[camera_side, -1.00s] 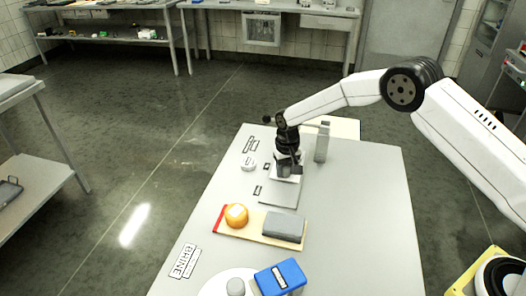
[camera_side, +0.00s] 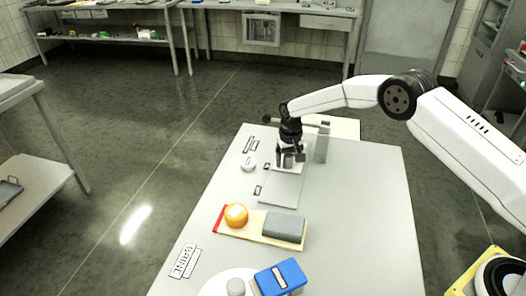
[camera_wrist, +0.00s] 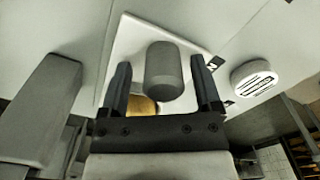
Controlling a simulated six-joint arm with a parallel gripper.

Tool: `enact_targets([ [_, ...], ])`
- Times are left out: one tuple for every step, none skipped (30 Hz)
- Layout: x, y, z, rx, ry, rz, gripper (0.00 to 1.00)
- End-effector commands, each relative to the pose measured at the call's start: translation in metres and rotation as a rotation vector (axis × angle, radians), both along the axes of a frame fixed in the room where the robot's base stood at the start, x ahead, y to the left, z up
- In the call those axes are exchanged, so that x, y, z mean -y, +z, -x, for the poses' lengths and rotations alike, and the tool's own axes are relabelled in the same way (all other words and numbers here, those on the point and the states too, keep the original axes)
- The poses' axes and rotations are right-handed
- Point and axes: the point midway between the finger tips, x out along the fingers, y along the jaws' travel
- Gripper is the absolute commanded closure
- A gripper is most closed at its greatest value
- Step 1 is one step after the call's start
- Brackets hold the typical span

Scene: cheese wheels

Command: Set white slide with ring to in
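The white slide (camera_side: 287,168) sits at the far end of a flat grey track (camera_side: 277,190) on the table. In the wrist view the white slide (camera_wrist: 125,45) carries an upright grey cylinder (camera_wrist: 163,72). My gripper (camera_side: 291,160) is low over the slide. In the wrist view my gripper (camera_wrist: 164,85) is open, one finger on each side of the cylinder, with gaps showing. A yellow-orange rounded piece (camera_wrist: 141,106) is partly hidden behind the gripper; I cannot tell whether it is the ring.
A grey post (camera_side: 321,145) stands close right of my gripper. A white round piece (camera_side: 249,163) and small labels lie left. Nearer are an orange ball-like piece (camera_side: 236,216) and grey block (camera_side: 284,227) on a board, and a blue box (camera_side: 280,277). The table's right side is clear.

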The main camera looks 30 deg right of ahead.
Motion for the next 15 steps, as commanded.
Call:
enact_targets([
  [-0.001,-0.001,0.001,-0.002,0.0,0.0,0.19],
  [-0.001,-0.001,0.001,-0.003,0.001,-0.001,0.19],
  [-0.001,-0.001,0.001,-0.004,0.001,-0.001,0.19],
  [-0.001,-0.001,0.001,-0.004,0.001,-0.001,0.19],
  [-0.001,-0.001,0.001,-0.005,0.001,-0.001,0.19],
  [-0.001,-0.001,0.001,-0.005,0.001,-0.001,0.19],
  [-0.001,0.0,0.001,-0.005,0.001,0.0,0.19],
  [-0.001,0.0,0.001,-0.005,0.001,-0.001,0.19],
  [-0.001,0.001,0.001,-0.006,0.001,-0.001,0.19],
  [-0.001,0.003,0.001,-0.006,0.001,-0.001,0.19],
  [-0.001,0.004,0.001,-0.005,0.001,-0.001,0.19],
  [-0.001,0.007,0.001,-0.005,0.001,-0.001,0.19],
  [-0.001,0.009,0.001,-0.004,0.001,-0.001,0.19],
  [-0.001,0.012,0.001,-0.004,0.001,-0.001,0.19],
  [-0.001,0.016,0.001,-0.003,0.001,-0.001,0.19],
])
